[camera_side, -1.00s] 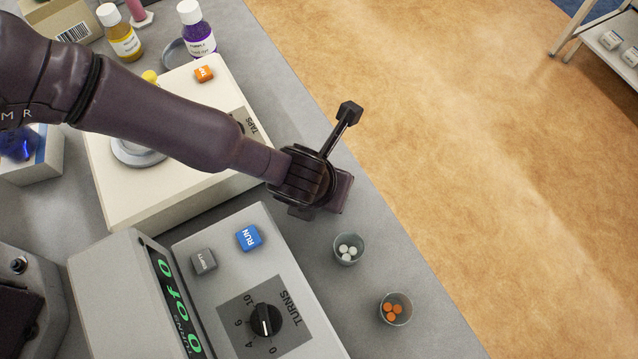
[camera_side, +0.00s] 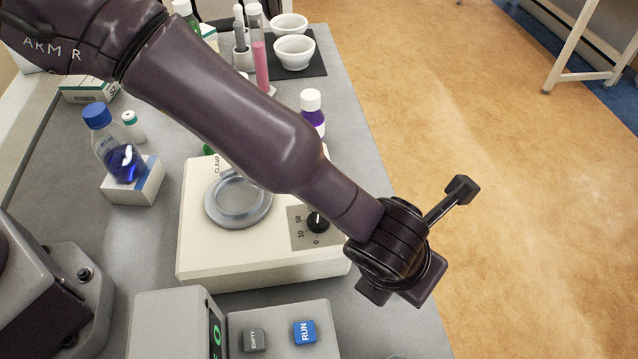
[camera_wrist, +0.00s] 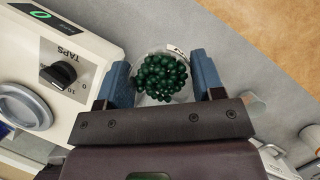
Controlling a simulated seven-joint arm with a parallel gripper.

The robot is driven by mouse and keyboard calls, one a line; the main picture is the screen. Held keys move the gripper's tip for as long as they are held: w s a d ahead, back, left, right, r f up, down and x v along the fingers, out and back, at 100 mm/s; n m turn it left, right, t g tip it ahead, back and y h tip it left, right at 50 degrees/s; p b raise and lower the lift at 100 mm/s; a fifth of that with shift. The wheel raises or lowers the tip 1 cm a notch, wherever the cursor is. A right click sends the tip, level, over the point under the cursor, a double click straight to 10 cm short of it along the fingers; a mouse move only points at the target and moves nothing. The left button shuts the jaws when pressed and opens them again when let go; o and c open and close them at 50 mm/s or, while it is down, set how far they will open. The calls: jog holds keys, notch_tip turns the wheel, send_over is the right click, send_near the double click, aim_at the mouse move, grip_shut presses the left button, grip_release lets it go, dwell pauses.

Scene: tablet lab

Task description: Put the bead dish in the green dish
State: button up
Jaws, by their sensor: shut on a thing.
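The bead dish (camera_wrist: 144,98) is a small clear dish filled with dark green beads, between the blue fingers of my gripper (camera_wrist: 160,78) in the wrist view. My gripper is shut on it. In the side view my gripper (camera_side: 400,285) is over the bench strip at the front right corner of the cream tapping machine (camera_side: 262,262). The fingers and the dish are hidden there behind the wrist. I cannot make out the green dish in either view; small green patches show behind my arm, too covered to identify.
White bowls (camera_side: 293,52) stand on a dark mat at the back. A purple bottle (camera_side: 312,112) and a pink tube (camera_side: 260,65) stand behind my arm. A grey machine with a blue RUN button (camera_side: 304,332) is in front. The bench edge is on the right.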

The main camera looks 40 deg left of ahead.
jog(key=w+a+r+n+y, duration=0.1)
jog(key=w+a+r+n, duration=0.3)
jog(key=w+a, duration=0.55)
jog(key=a+r+n+y, duration=0.2)
jog(key=a+r+n, duration=0.1)
jog(key=a, duration=1.2)
jog(key=s+a+f+n+g+y, duration=0.15)
jog(key=s+a+n+g, duration=0.25)
jog(key=s+a+n, duration=1.05)
jog(key=w+a+f, duration=0.1)
jog(key=w+f, duration=0.1)
jog(key=w, duration=0.2)
jog(key=w+a+f+m, duration=0.1)
jog(key=w+f, duration=0.2)
jog(key=w, duration=0.1)
jog(key=w+a+f+m, duration=0.1)
jog(key=w+f, duration=0.2)
jog(key=w, duration=0.1)
jog(key=shift+w+a+f+y, duration=0.15)
jog(key=shift+a+f+y, duration=0.1)
jog(key=shift+a, duration=0.1)
jog(key=shift+w+f, duration=0.35)
jog(key=shift+f, duration=0.8)
jog(key=shift+w+f, duration=0.15)
jog(key=shift+f, duration=0.8)
